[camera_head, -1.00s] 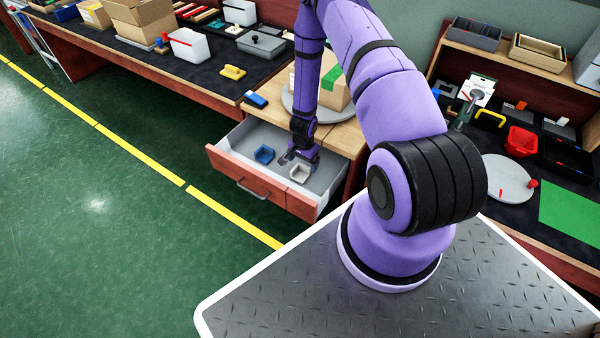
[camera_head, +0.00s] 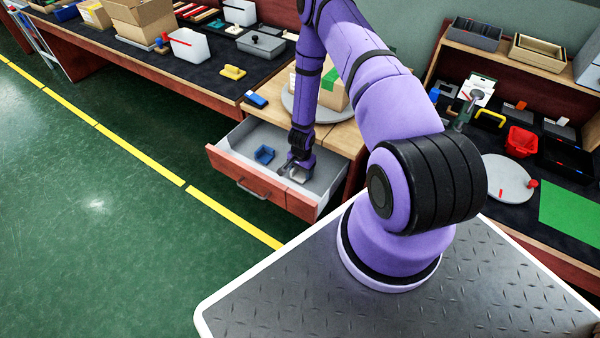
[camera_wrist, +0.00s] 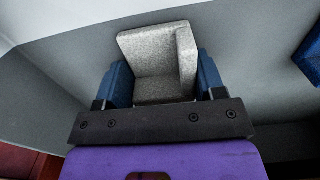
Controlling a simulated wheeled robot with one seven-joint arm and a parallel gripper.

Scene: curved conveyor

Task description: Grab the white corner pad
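The white corner pad (camera_wrist: 158,65) is a speckled, L-shaped block. It lies in the open drawer (camera_head: 245,170) and shows partly in the head view (camera_head: 299,176), with my arm over part of it. My gripper (camera_wrist: 165,80) is down at the pad, its two blue fingers on either side of it. The fingers are apart by about the pad's width. Whether they press on it or leave a small gap cannot be told. In the head view my gripper (camera_head: 293,168) is low inside the drawer.
A blue corner pad (camera_head: 264,154) lies to the left in the same drawer; a blue piece (camera_wrist: 309,58) shows at the wrist view's right edge. The drawer walls stand close around my gripper. A cardboard box (camera_head: 335,90) on a round grey plate stands on the wooden top behind.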

